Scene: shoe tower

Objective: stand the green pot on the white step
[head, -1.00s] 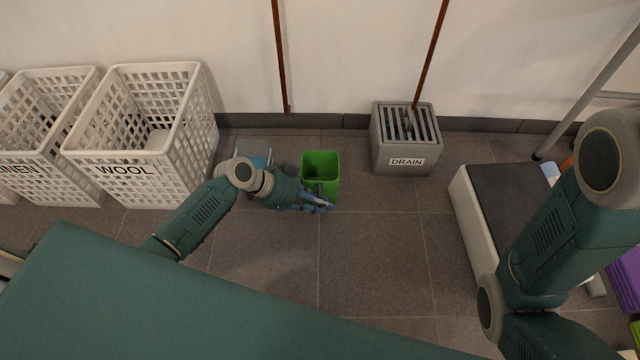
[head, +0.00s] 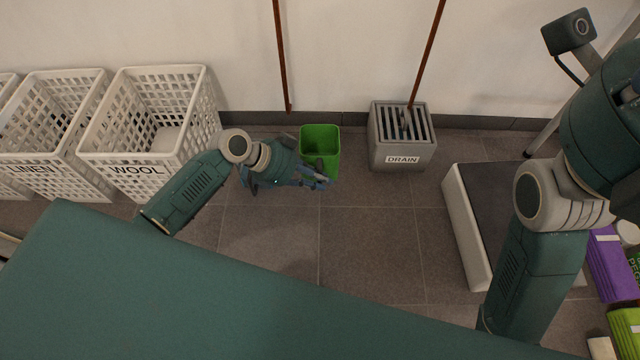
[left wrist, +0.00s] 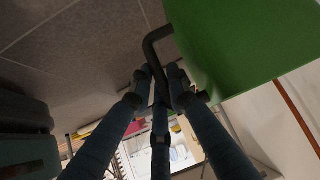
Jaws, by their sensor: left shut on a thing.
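The green pot (head: 320,142) shows in the head view left of the middle, open end up. My left gripper (head: 316,178) is at its near side. In the left wrist view the fingers (left wrist: 160,85) are shut around the pot's dark handle (left wrist: 151,48), beside its green wall (left wrist: 240,42). I cannot tell for sure whether the pot is clear of the floor. The white step (head: 462,222), with a dark top, stands at the right, well away from the pot. My right arm covers part of its right side; the right gripper does not show.
A grey drain box (head: 402,145) stands by the wall between pot and step. White baskets, one marked WOOL (head: 150,130), stand at the left. Purple (head: 610,262) and lime green (head: 625,325) things lie right of the step. Floor between pot and step is clear.

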